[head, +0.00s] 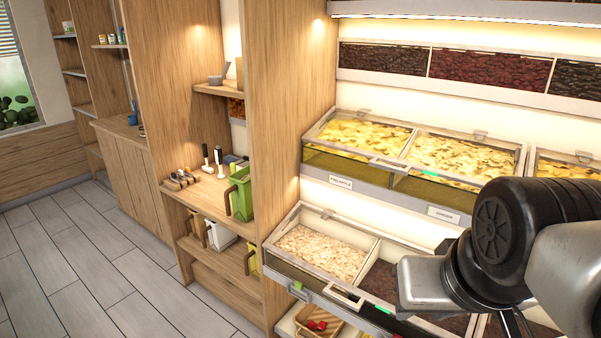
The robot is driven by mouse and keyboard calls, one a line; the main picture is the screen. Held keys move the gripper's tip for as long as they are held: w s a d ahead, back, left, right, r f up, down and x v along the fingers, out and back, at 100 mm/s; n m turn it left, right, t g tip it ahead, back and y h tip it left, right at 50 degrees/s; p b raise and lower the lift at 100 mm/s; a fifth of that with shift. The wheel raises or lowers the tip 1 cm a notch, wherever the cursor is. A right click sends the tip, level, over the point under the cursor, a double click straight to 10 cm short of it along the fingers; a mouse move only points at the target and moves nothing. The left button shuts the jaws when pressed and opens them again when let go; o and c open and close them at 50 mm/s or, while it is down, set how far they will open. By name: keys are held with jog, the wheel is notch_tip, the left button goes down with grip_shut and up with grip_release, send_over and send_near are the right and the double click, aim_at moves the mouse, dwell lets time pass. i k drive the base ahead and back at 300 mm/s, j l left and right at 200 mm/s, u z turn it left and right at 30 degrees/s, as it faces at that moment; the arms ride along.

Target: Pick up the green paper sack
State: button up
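The green paper sack (242,194) stands upright on the wooden counter of the shelf unit left of the food bins, with a dark brown handle on its left side. A tall wooden divider panel stands just to its right. My arm comes in from the right edge, and its end (424,284) is in front of the lower bins, well to the right of the sack and apart from it. My gripper's fingers cannot be made out, so I cannot see whether it is open or shut.
Scoops (213,160) and a wooden tool holder (181,180) are on the counter left of the sack. A white bag (220,235) is on the shelf below. Bins of dried food (355,133) fill the right side. The tiled floor (110,270) at left is clear.

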aim_at(239, 189)
jog(key=i+j+z, duration=0.1)
jog(key=j, duration=0.25)
jog(key=i+j+z, duration=0.1)
jog(key=i+j, duration=0.2)
jog(key=i+j+z, duration=0.15)
jog(key=j, duration=0.35)
jog(key=i+j+z, duration=0.1)
jog(key=j, duration=0.3)
jog(key=i+j+z, duration=0.1)
jog(key=j, duration=0.35)
jog(key=i+j+z, duration=0.1)
jog(key=i+j, duration=0.15)
jog(key=j, duration=0.2)
jog(key=i+j+z, duration=0.15)
jog(key=j, duration=0.3)
jog(key=j+z, duration=0.1)
jog(key=j, duration=0.35)
jog(key=i+j+z, duration=0.1)
jog(key=j, duration=0.45)
jog(key=i+j, duration=0.1)
jog(key=j, duration=0.45)
jog(key=i+j+z, duration=0.15)
jog(key=j, duration=0.4)
jog(key=k, duration=0.05)
